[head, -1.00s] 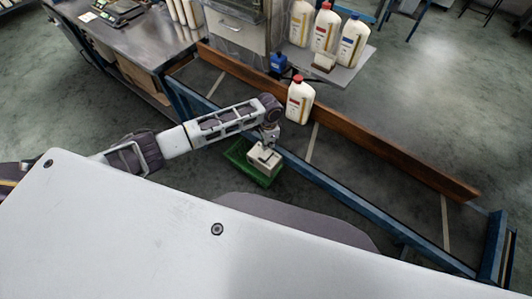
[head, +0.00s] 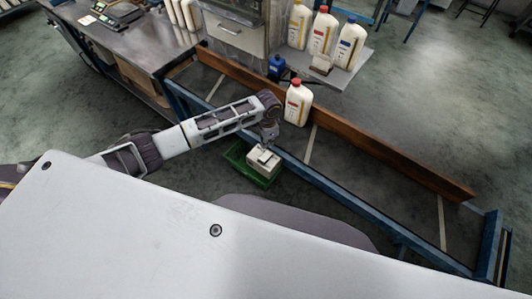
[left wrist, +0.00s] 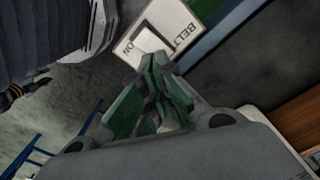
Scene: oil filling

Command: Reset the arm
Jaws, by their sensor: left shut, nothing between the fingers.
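My left arm reaches in from the left in the head view. My left gripper (head: 268,143) is just above a small cream switch box (head: 263,161) on a green base (head: 238,160). In the left wrist view the gripper's green-padded fingers (left wrist: 152,92) are shut and empty. The cream box (left wrist: 155,35) there carries the words BELT and ON beside a white rocker. I cannot tell whether the fingertips touch the box. My right gripper is in neither view.
A blue-framed conveyor (head: 340,192) with a wooden side rail (head: 400,165) runs diagonally past the box. A red-capped bottle (head: 298,103) stands on it. Several more bottles stand on a grey shelf (head: 348,73) behind. A metal bench (head: 150,42) is at the upper left.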

